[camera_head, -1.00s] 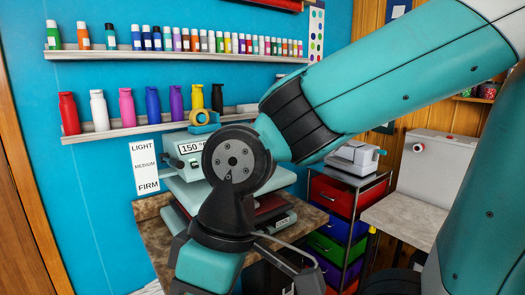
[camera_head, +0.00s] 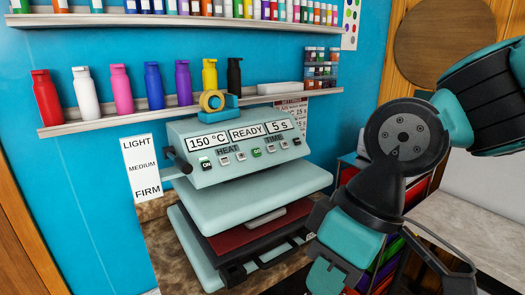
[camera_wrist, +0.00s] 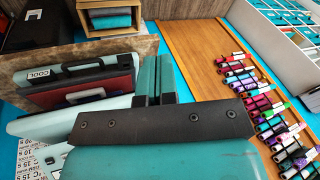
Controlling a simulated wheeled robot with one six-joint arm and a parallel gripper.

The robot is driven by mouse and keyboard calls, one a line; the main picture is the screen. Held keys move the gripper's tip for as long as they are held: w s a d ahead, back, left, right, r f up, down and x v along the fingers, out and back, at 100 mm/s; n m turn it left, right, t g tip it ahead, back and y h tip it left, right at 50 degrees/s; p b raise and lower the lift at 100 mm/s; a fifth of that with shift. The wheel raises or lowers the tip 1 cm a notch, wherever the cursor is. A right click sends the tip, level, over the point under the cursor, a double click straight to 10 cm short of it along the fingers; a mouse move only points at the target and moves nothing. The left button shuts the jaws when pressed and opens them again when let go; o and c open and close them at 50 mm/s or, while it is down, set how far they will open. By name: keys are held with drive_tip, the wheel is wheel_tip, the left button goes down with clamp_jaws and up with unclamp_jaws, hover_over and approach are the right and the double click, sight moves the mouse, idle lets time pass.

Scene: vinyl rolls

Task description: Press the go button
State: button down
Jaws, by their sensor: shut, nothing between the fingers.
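The heat press (camera_head: 250,200) is pale teal and stands open on a brown counter. Its sloping front panel shows 150 °C, READY and 5 s. The go button (camera_head: 257,152) is a small green key marked GO in the middle of the key row, unobstructed in the head view. In the head view my arm's end is right of the press, apart from the go button.
A shelf of coloured bottles (camera_head: 152,87) runs above the press, with a blue tape dispenser (camera_head: 213,103) just over the panel. A LIGHT/MEDIUM/FIRM chart (camera_head: 142,167) hangs at the left. The wrist view shows a wooden board (camera_wrist: 190,60) and several vinyl rolls (camera_wrist: 275,120).

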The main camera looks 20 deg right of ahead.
sight(257, 152)
drive_tip(key=w+a+r+m+t+y, duration=0.2)
drive_tip(key=w+t, duration=0.2)
drive_tip(key=w, duration=0.6)
drive_tip(key=w+a+r+m+t+y, duration=0.1)
drive_tip(key=w+m+t+y, duration=0.15)
drive_tip(key=w, duration=0.75)
drive_tip(key=w+d+r+m+t+h+p, duration=0.1)
drive_tip(key=w+d+r+m+t+h, duration=0.1)
drive_tip(key=w+d+m+t, duration=0.4)
drive_tip(key=w+d+r+t, duration=0.1)
drive_tip(key=w+d+t, duration=0.3)
drive_tip(key=w, duration=0.5)
drive_tip(key=shift+w, duration=0.1)
drive_tip(key=w+a+f, duration=0.2)
drive_tip(key=w+f, duration=0.3)
drive_tip(key=f, duration=0.1)
drive_tip(key=shift+w, duration=0.4)
drive_tip(key=shift+f, duration=0.15)
drive_tip(key=shift+w+a+f, duration=0.1)
drive_tip(key=shift+w+f, duration=0.1)
drive_tip(key=shift+w, duration=0.1)
